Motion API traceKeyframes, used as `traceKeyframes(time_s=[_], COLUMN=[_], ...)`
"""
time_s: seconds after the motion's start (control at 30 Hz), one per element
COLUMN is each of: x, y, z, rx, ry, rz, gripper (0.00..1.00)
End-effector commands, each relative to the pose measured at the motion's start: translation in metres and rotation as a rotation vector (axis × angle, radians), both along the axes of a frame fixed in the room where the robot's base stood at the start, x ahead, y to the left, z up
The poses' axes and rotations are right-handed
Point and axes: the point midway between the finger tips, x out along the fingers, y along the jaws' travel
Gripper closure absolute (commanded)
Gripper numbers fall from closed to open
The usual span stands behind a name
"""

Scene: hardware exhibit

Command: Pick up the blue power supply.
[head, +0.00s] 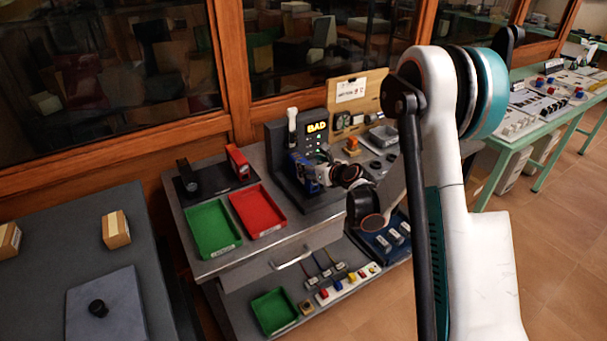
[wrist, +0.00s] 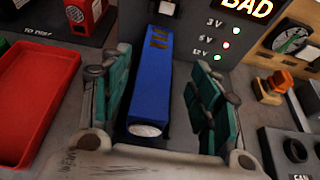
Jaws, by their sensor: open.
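The blue power supply (wrist: 149,92) is a long blue box with a round pale end facing my wrist. It sits in front of the dark test stand with the lit BAD sign (wrist: 246,8). My gripper (wrist: 160,95) is open, with one green finger on each side of the power supply.
A red tray (head: 258,210) and a green tray (head: 213,229) lie left of the stand on the grey bench. A small red device (head: 238,161) stands behind the trays. An orange part (wrist: 269,87) and a dark block with round holes (wrist: 290,150) are to the right.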

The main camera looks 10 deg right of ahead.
Motion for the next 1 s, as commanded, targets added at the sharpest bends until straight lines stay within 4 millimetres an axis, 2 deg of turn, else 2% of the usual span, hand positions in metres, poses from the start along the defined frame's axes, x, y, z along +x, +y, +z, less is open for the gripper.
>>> traceKeyframes(time_s=[0.33,0.57,0.6,0.83,1.0], x=[0.037,0.04,0.04,0.04,0.04], y=[0.018,0.019,0.019,0.019,0.018], z=[-0.02,-0.019,-0.019,-0.019,-0.018], rx=[-0.001,0.0,0.0,0.0,0.0], ry=[0.001,0.0,0.0,0.0,-0.001], rz=[0.001,0.0,0.0,0.0,0.0], gripper=[0.43,0.43,0.46,0.98,1.0])
